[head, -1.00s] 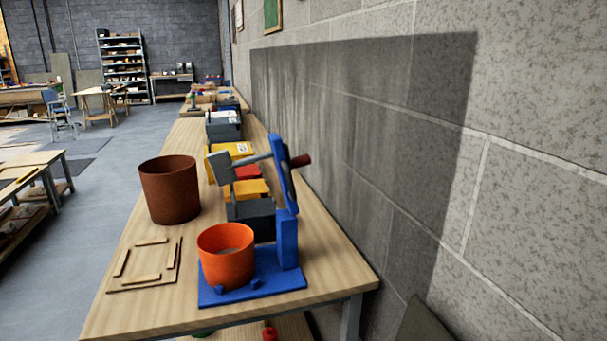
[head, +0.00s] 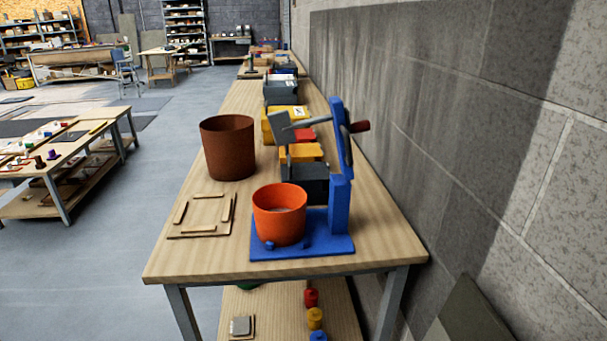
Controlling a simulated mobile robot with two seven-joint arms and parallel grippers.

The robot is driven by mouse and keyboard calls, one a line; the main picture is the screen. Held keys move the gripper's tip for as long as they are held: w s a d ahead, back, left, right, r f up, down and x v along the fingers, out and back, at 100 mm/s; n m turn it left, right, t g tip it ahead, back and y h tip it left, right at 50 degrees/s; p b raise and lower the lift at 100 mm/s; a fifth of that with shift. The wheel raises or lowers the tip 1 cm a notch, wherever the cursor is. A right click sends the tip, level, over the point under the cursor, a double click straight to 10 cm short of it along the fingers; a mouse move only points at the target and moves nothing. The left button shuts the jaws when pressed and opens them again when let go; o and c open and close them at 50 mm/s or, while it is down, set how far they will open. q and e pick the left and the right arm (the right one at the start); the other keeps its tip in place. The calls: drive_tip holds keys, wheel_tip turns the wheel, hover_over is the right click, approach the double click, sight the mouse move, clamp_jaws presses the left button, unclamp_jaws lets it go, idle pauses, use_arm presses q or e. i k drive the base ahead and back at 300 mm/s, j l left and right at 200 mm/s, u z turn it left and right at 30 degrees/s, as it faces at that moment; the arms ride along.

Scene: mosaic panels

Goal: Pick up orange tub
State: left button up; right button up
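The orange tub (head: 279,222) is a round, open-topped pot. It stands upright on the blue base plate (head: 335,246) of a stand near the front end of the wooden workbench. A blue upright (head: 340,170) rises from the plate behind and to the right of the tub. It carries a grey head (head: 280,134) and a lever with a dark red knob. Neither of my grippers is in the head view.
A larger brown tub (head: 228,150) and a thin wooden frame (head: 202,216) stand left of the stand. Yellow, red and grey bins line the bench behind. A block wall (head: 450,130) closes the right side. Open floor (head: 150,190) lies to the left. The lower shelf holds coloured knobbed pieces.

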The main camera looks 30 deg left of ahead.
sight(279, 210)
drive_tip(key=u, duration=1.35)
drive_tip(key=i+j+z, duration=0.35)
drive_tip(key=i+j, duration=0.2)
drive_tip(key=j, duration=0.25)
drive_tip(key=i+j+z, duration=0.2)
drive_tip(key=j, duration=0.2)
